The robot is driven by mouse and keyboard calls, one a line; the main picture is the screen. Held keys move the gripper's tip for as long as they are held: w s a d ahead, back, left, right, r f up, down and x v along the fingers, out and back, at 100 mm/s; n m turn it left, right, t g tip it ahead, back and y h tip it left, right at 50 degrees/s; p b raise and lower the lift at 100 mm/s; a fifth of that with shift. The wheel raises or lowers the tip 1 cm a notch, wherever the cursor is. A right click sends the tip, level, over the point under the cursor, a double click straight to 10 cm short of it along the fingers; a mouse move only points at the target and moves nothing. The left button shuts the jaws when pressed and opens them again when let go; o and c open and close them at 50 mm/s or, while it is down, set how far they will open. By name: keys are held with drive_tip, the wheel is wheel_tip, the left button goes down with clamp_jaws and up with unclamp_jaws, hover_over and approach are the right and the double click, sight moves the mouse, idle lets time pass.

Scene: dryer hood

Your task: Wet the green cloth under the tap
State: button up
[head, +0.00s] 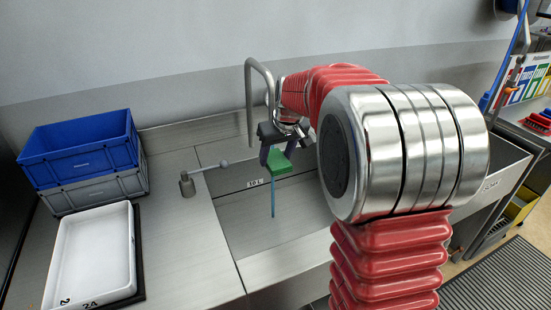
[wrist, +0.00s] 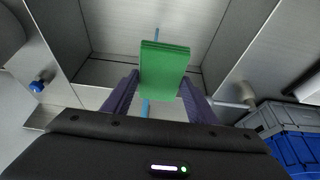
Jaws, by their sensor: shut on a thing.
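The green cloth (head: 281,163) is a folded block held over the sink basin (head: 240,212), close below the tap's curved metal spout (head: 250,85). My gripper (head: 273,152) is shut on it. In the wrist view the cloth (wrist: 164,72) sits between the two purple fingers. A thin blue stream (head: 273,198), which looks like water, runs down below the cloth into the basin. The stream also shows beyond and below the cloth in the wrist view (wrist: 145,108). My gripper partly hides where stream and cloth meet. A metal lever (head: 208,168) stands at the basin's left edge.
A blue crate (head: 80,147) is stacked on a grey crate (head: 97,190) at the left. A white tray (head: 88,257) lies in front of them. The steel counter between tray and basin is clear. A wall stands close behind the tap.

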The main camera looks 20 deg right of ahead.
sight(272, 168)
drive_tip(key=shift+w+d+f, duration=0.2)
drive_tip(key=shift+w+d, duration=0.3)
drive_tip(key=shift+w, duration=0.2)
drive_tip(key=shift+w+d+f, duration=0.15)
drive_tip(key=shift+w+d, duration=0.35)
drive_tip(key=shift+w, duration=0.15)
drive_tip(key=shift+s+a, duration=0.8)
drive_tip(key=shift+s, duration=0.3)
drive_tip(key=shift+s+a, duration=0.75)
drive_tip(key=shift+s, duration=0.3)
drive_tip(key=shift+s+a, duration=0.8)
drive_tip(key=shift+s, duration=0.3)
drive_tip(key=s+a+r, duration=0.3)
drive_tip(key=s+r, duration=0.1)
idle(0.3)
idle(0.6)
